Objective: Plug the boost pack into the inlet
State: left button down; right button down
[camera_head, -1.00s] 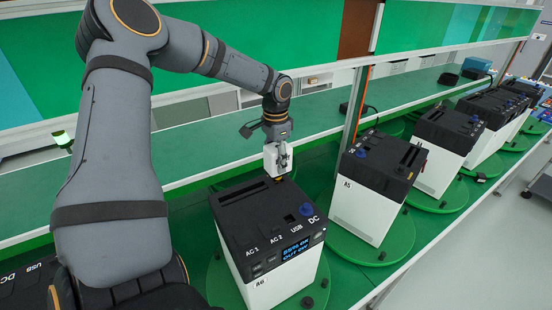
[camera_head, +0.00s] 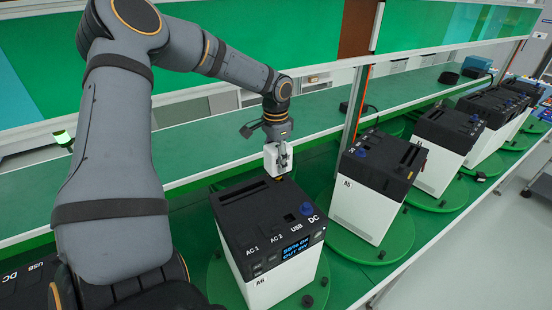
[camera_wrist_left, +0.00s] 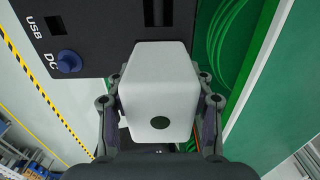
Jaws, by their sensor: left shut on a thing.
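My left gripper (camera_head: 277,147) is shut on the boost pack, a white rounded block (camera_head: 271,160). It holds the pack at the far right edge of the top of power station A6 (camera_head: 262,212), a black-topped white box. In the left wrist view the white pack (camera_wrist_left: 160,85) sits between both fingers, in front of the black station top (camera_wrist_left: 100,30). A dark slot (camera_wrist_left: 157,12) shows beyond the pack. The inlet cannot be made out; the pack and gripper cover that area. I cannot tell whether the pack touches the station. My right gripper is not in view.
A rail post (camera_head: 352,125) rises behind the gap.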

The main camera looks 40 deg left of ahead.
pick_arm(q)
jog(key=shift+f+b, duration=0.7)
jog(key=shift+f, duration=0.5)
dwell(0.3)
jog(key=c, duration=0.9)
grip_release()
jog(key=o, duration=0.5)
jog(key=shift+c, duration=0.2)
jog(key=shift+s+d, duration=0.1)
jog(key=shift+r, duration=0.1)
notch_tip(320, 180, up, 12)
jog(key=shift+f, duration=0.1)
